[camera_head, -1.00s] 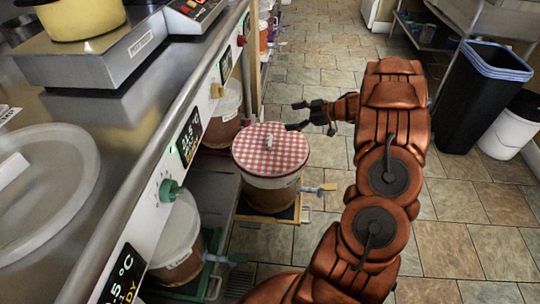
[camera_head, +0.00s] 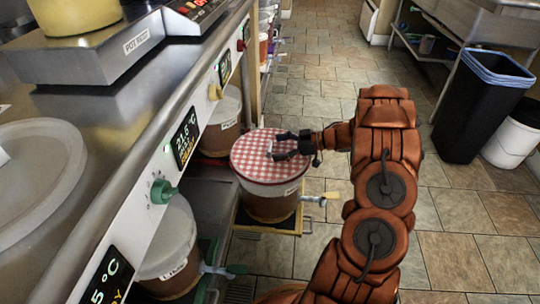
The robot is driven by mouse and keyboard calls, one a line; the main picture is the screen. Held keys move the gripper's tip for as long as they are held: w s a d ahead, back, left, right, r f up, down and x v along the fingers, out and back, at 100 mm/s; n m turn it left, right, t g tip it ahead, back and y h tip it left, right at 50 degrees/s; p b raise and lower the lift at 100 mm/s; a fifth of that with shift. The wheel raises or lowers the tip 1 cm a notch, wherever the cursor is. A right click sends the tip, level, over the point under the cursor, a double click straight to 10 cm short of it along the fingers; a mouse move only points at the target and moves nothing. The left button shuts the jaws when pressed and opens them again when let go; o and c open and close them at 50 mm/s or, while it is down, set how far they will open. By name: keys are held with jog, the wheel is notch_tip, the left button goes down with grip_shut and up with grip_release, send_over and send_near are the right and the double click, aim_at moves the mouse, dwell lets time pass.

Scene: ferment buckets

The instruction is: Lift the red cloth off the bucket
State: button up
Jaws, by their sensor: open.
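The red and white checked cloth (camera_head: 252,166) covers the top of a bucket (camera_head: 270,206) that stands on a pulled-out shelf. A small pale knob (camera_head: 271,147) shows at the middle of the cloth, partly hidden by my gripper. My gripper (camera_head: 274,147) is open, over the middle of the cloth, with its dark fingers around or beside the knob. I cannot tell whether the fingers touch the knob or the cloth.
A yellow-handled tap (camera_head: 325,197) sticks out from the bucket's right side. More lidded buckets (camera_head: 168,248) stand under the steel counter (camera_head: 95,130) at left. A black bin (camera_head: 482,105) stands at right. The tiled floor between is clear.

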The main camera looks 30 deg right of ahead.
jog(key=shift+w+a+f, duration=0.15)
jog(key=shift+w+a, duration=0.15)
jog(key=shift+a, duration=0.1)
jog(key=shift+c, duration=0.4)
jog(key=c, duration=1.2)
